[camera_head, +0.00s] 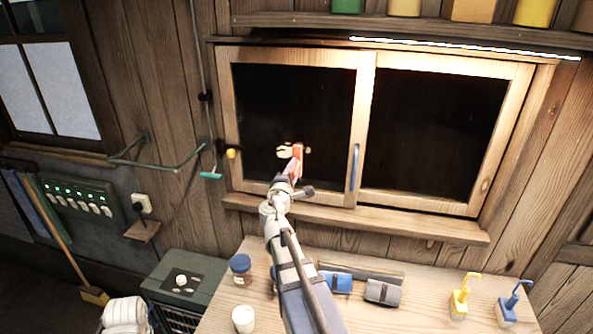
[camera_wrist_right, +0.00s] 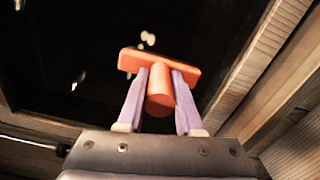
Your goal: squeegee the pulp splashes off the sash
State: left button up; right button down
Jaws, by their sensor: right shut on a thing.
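The sash (camera_head: 365,120) is a wooden window with two dark panes and a blue handle at its middle. My right gripper (camera_head: 292,170) is in front of the lower part of the left pane. It is shut on the handle of an orange squeegee (camera_head: 297,160). In the right wrist view the squeegee (camera_wrist_right: 160,66) has its head across the fingertips (camera_wrist_right: 160,95). A cream splash (camera_head: 285,151) shows on the left pane beside the squeegee. Pale splashes (camera_wrist_right: 148,38) lie just beyond its head in the wrist view, with smaller specks to the left. Contact with the glass is unclear. My left gripper is out of view.
A wooden sill (camera_head: 360,221) runs below the window. A metal wall rail (camera_head: 160,165) and a teal-ended hanging rod (camera_head: 211,175) are at left.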

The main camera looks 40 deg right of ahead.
jog(key=shift+w+a, duration=1.15)
jog(key=shift+w, duration=0.2)
jog(key=w+a, duration=0.1)
jog(key=w+a+r+p, duration=0.1)
jog(key=shift+w+a+r, duration=0.1)
jog(key=shift+w+a, duration=0.1)
jog(key=shift+w, duration=0.2)
jog(key=shift+s+d, duration=1.25)
jog(key=shift+s, duration=0.2)
jog(key=shift+s, duration=0.1)
jog(key=shift+s+d, duration=1.25)
jog(key=shift+s, duration=0.1)
